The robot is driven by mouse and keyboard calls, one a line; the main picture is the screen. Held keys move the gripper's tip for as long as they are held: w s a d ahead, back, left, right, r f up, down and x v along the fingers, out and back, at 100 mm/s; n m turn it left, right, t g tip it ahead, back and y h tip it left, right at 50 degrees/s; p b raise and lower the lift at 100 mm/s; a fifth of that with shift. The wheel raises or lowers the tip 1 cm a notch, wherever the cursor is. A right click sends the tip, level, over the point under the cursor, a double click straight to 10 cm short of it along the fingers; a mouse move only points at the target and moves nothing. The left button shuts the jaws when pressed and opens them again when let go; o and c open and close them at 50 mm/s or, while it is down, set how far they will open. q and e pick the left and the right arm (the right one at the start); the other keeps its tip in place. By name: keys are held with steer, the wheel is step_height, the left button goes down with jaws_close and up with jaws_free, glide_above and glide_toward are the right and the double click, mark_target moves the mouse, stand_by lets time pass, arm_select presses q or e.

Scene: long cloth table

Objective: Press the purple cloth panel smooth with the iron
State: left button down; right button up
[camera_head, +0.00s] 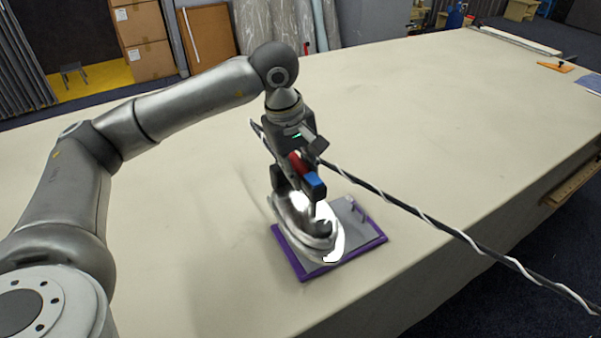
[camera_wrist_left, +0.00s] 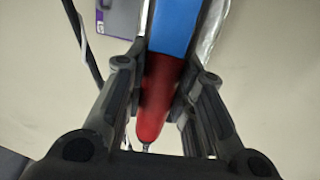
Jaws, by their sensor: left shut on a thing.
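My left gripper (camera_head: 302,166) is shut on the red and blue handle of the iron (camera_head: 300,226). The handle (camera_wrist_left: 170,65) lies between both fingers in the left wrist view. The iron's shiny metal body is over the left part of the purple cloth panel (camera_head: 294,262) and hides much of it; I cannot tell whether it touches. The panel shows a purple border around a grey middle. A corner of it is at the top left of the left wrist view (camera_wrist_left: 101,16). My right gripper is not in view.
A black and white cord (camera_head: 430,222) runs across the table toward the lower right. A small pale and purple upright piece (camera_head: 354,207) is at the panel's far right corner. The long cream table (camera_head: 420,110) is mostly clear. An orange item (camera_head: 555,67) lies far right.

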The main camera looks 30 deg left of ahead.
arm_select(q)
steer(key=shift+r, duration=0.4)
steer(key=shift+w+d+r+p, duration=0.2)
steer(key=shift+w+d+p, duration=0.05)
steer(key=shift+w+p, duration=0.2)
steer(key=w+d+p, duration=0.4)
steer(key=w, duration=0.1)
steer(key=f+b, duration=0.1)
steer(key=f, duration=0.3)
steer(key=w+f+b, duration=0.1)
steer(key=f, duration=0.1)
steer(key=shift+b, duration=0.35)
steer(key=shift+f+b, duration=0.6)
stand_by(0.3)
steer(key=shift+s+d+f, duration=0.1)
steer(key=shift+s+f, duration=0.15)
steer(key=shift+f, duration=0.1)
stand_by(1.1)
